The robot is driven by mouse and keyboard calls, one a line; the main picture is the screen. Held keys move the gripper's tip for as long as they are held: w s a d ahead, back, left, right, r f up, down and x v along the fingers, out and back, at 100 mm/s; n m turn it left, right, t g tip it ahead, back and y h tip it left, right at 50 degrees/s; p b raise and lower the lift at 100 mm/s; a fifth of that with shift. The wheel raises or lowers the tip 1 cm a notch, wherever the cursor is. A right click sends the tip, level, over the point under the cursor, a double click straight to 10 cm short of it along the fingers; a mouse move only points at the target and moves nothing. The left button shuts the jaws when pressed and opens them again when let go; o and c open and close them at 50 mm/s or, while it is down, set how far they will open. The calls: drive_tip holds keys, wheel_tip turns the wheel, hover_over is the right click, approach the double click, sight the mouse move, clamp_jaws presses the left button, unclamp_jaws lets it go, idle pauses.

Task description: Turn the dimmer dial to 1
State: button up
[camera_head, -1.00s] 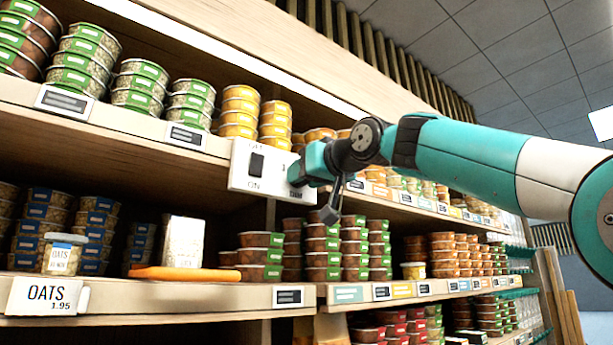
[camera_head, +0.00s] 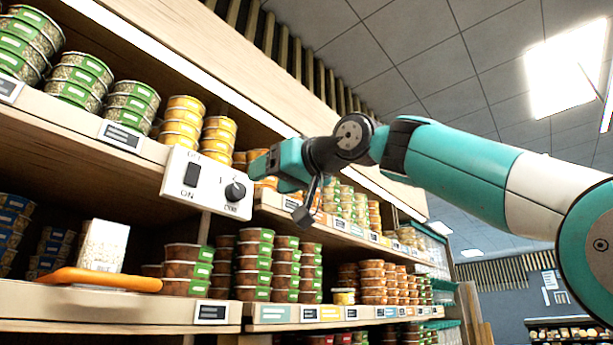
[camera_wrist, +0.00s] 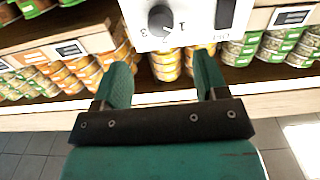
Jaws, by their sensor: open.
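The dimmer dial (camera_head: 235,190) is a round dark knob on the right part of a white panel (camera_head: 176,190). The panel also carries a black rocker switch (camera_head: 192,174) marked ON at its lower end. In the wrist view the dial (camera_wrist: 160,20) shows upside down, with numbers 1 and 3 readable around it. My gripper (camera_head: 262,165) is beside the panel's right edge in the head view, its fingers partly hidden. In the wrist view my gripper (camera_wrist: 164,75) is open and empty, its two green fingers apart, with the dial beyond them and not between them.
Shelves with stacked tubs (camera_head: 258,262) lie behind and below the panel. An orange-handled object (camera_head: 102,279) and a white package (camera_head: 103,245) rest on the lower left shelf. The wooden shelf edge (camera_head: 285,207) runs close beneath my gripper. Open aisle space lies to the right.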

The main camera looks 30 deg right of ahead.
drive_tip(key=v, duration=0.8)
idle(0.4)
drive_tip(key=w+a+f+g, duration=0.1)
drive_tip(key=a+f+g, duration=0.15)
drive_tip(key=f, duration=0.65)
drive_tip(key=w+a+f+g+b, duration=0.1)
drive_tip(key=w+a+f+g, duration=0.15)
drive_tip(key=f, duration=0.65)
drive_tip(key=a+f+g, duration=0.1)
drive_tip(key=f+g, duration=0.2)
drive_tip(key=f, duration=0.7)
drive_tip(key=s+a+f+n+g, duration=0.1)
drive_tip(key=s+f+g, duration=0.3)
drive_tip(key=s+f, duration=0.5)
drive_tip(key=s+a+f+n+g+h+b, duration=0.1)
drive_tip(key=s+f+g, duration=0.4)
drive_tip(key=f, duration=1.4)
drive_tip(key=s+a+n, duration=0.1)
drive_tip(key=s, duration=0.3)
drive_tip(key=shift+a, duration=0.4)
